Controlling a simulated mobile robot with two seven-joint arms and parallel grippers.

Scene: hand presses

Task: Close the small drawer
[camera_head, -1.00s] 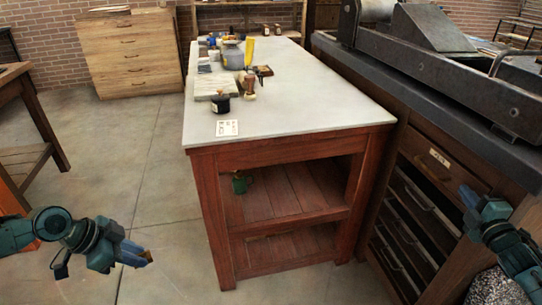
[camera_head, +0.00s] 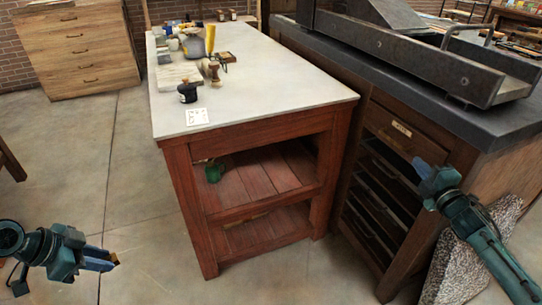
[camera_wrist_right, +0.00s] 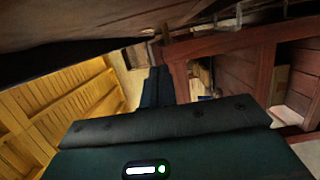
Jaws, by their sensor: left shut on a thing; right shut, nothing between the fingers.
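The small drawer (camera_head: 405,130) is the top wooden one in the cabinet under the press. It has a pale label and a dark handle. From this angle I cannot tell how far it stands out. My right gripper (camera_head: 424,171) is shut and empty in front of the cabinet, by the drawer's lower right end. Whether it touches the drawer is unclear. Its closed dark fingers show in the right wrist view (camera_wrist_right: 156,86), below a dark wooden surface.
Below the drawer are several open slots with handled trays (camera_head: 375,205). A red-brown table (camera_head: 265,130) with bottles and tools stands close left of the cabinet. A speckled stone block (camera_head: 468,250) leans at the right.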

